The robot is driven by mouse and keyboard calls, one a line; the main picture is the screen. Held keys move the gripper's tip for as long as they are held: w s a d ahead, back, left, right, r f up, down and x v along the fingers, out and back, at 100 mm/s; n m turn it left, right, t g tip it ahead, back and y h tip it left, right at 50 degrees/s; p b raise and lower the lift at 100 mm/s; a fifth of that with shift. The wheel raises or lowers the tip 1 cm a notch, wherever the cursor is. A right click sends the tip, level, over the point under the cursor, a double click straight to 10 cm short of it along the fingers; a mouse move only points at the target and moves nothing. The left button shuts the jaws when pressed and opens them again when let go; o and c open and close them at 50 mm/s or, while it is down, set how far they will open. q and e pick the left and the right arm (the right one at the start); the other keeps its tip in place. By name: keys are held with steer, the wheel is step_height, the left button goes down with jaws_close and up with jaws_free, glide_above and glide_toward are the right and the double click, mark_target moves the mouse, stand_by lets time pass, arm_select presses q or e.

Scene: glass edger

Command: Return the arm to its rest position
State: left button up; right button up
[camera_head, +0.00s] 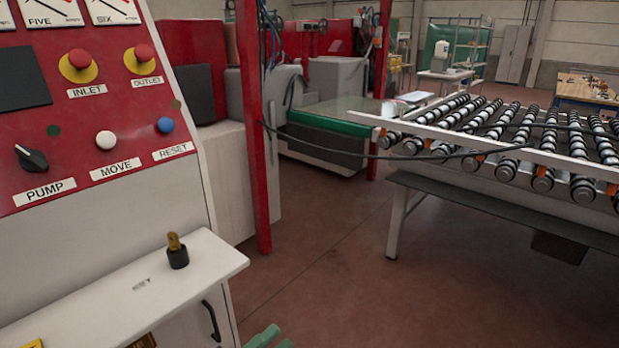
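The green tips of my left gripper (275,341) just show at the bottom edge of the head view, low over the floor and to the right of the white shelf. The rest of it is cut off by the frame, so I cannot tell how far its fingers are apart. No object shows at the tips. My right gripper is not in view.
A red control panel (75,125) stands at left, with a white shelf (130,290) below it. A black key-like part with a brass top (177,252) stands on the shelf. A red post (252,130) rises beyond. A roller conveyor (500,150) is at right. The middle floor is clear.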

arm_select(q)
steer(key=s+a+f+n+t+y, duration=0.1)
steer(key=s+a+f+n+y, duration=0.25)
steer(key=f+n+y, duration=0.35)
steer(key=s+a+f+n+t+y, duration=0.1)
steer(key=s+a+f+n+y, duration=0.1)
steer(key=a+f+n+y, duration=0.45)
steer(key=s+a+f+n+g+y, duration=0.2)
steer(key=s+a+f+n+g, duration=0.2)
steer(key=s+f+n, duration=0.6)
steer(key=s+f+g, duration=0.2)
steer(key=s+f, duration=0.4)
steer(key=s, duration=0.2)
steer(key=shift+y, duration=0.35)
steer(key=shift+s+n, duration=0.1)
steer(key=shift+n, duration=0.15)
